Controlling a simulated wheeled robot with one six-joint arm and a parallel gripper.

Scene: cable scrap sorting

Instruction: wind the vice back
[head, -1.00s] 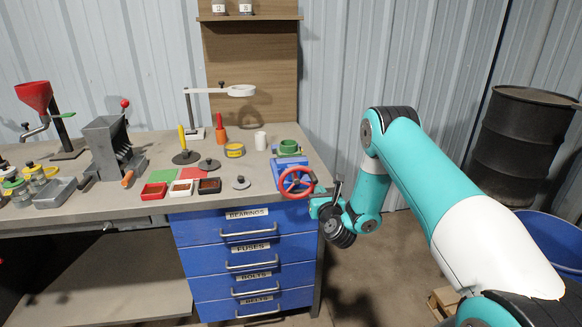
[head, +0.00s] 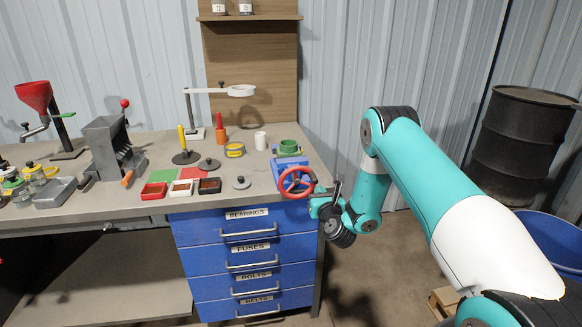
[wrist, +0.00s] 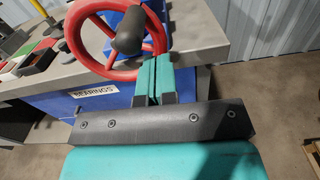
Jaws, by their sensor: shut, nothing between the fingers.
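The vice (head: 291,170) is a blue block at the right front corner of the bench, with a red handwheel (head: 285,190) facing the front. In the wrist view the red wheel (wrist: 76,46) fills the top, with a dark knob (wrist: 129,31) standing out from its rim. My gripper (wrist: 153,62) has its teal fingers together, with nothing between them. The fingertips are at the lower right of the wheel, close to its rim and just below the knob; I cannot tell whether they touch. In the head view my gripper (head: 318,204) is beside the wheel's right side.
A green ring-shaped part (head: 289,147) sits by the vice. Blue drawers (head: 240,262) are below. A black barrel (head: 520,140) stands at right.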

